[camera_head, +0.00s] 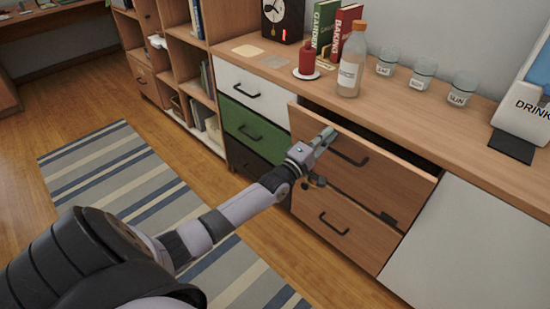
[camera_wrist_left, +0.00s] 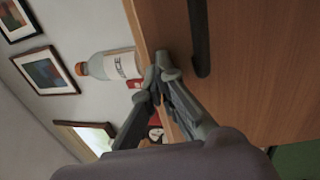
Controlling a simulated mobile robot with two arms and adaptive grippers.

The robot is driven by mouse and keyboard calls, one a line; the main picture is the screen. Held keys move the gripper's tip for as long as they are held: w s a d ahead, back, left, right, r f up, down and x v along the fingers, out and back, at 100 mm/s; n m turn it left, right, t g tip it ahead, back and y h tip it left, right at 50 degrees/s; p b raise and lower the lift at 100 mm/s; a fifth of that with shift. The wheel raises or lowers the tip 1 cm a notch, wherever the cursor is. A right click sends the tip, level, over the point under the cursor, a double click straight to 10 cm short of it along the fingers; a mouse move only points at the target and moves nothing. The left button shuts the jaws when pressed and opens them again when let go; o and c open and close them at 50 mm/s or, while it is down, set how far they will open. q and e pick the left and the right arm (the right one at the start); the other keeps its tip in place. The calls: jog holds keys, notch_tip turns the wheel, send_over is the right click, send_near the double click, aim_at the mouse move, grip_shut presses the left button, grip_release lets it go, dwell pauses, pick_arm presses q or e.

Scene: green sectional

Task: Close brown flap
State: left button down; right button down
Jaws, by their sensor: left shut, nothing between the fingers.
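The brown flap (camera_head: 390,185) is the upper brown panel of the cabinet. It leans out at its top edge, and a dark gap (camera_head: 390,148) shows between it and the countertop. Its black handle (camera_head: 350,152) is near the top. My left gripper (camera_head: 327,137) is shut and empty, in front of the flap's upper left part, just left of the handle. In the left wrist view, the flap (camera_wrist_left: 265,70) fills the right side, with the handle (camera_wrist_left: 200,38) beside the fingertips (camera_wrist_left: 165,75). I cannot tell whether the fingers touch the flap. My right gripper is not in view.
A closed brown drawer (camera_head: 340,235) is below the flap, white and green drawers (camera_head: 243,127) to its left, a white panel (camera_head: 480,245) to its right. A bottle (camera_head: 352,62), red container (camera_head: 307,58) and glass jars (camera_head: 423,75) stand on the countertop. The rug (camera_head: 125,180) area is clear.

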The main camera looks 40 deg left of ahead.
pick_arm(q)
jog(key=shift+x, duration=1.15)
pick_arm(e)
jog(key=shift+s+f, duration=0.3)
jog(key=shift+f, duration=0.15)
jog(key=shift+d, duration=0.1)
